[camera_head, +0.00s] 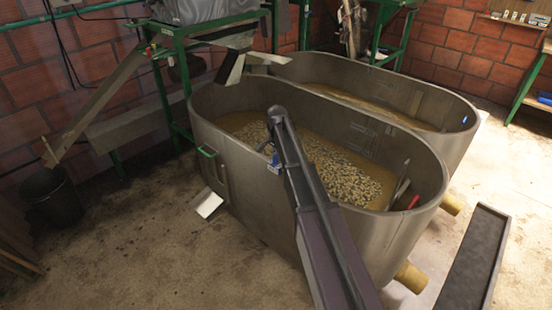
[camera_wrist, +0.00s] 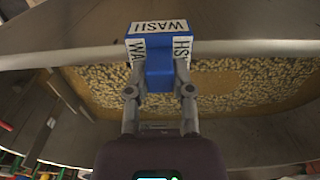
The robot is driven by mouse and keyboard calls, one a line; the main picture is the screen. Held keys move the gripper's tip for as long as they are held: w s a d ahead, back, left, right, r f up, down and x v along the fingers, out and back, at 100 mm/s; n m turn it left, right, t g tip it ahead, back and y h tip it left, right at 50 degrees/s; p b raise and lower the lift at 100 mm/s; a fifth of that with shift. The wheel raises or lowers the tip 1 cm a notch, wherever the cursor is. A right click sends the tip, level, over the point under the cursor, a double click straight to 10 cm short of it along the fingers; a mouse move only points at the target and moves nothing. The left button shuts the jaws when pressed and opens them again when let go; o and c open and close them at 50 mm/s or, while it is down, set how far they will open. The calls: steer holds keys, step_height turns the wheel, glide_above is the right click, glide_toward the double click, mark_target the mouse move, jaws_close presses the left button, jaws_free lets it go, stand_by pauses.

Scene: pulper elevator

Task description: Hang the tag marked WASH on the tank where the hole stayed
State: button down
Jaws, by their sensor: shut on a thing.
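My gripper (camera_wrist: 158,82) is shut on a blue tag (camera_wrist: 158,72) with white WASH labels. In the wrist view the tag overlaps the rim of a tank; I cannot tell whether it touches. In the head view a small blue patch (camera_head: 275,159) shows beside my arm, over the front tank; the fingers are not clear there. The front tank (camera_head: 265,215) is grey metal and holds pale beans (camera_head: 345,172) in brownish liquid. The rear tank (camera_head: 455,145) holds a brownish surface (camera_head: 350,85) with few beans visible.
A red item (camera_head: 413,201) sits inside the front tank's right end. A small blue item (camera_head: 464,119) is on the rear tank's right end. A green-framed machine (camera_head: 180,50) stands behind left, a black bucket (camera_head: 50,198) at left. A dark trough (camera_head: 475,262) lies right. Floor at front left is clear.

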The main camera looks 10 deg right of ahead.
steer(key=shift+c, duration=2.1)
jaws_free()
steer(key=shift+r, duration=0.15)
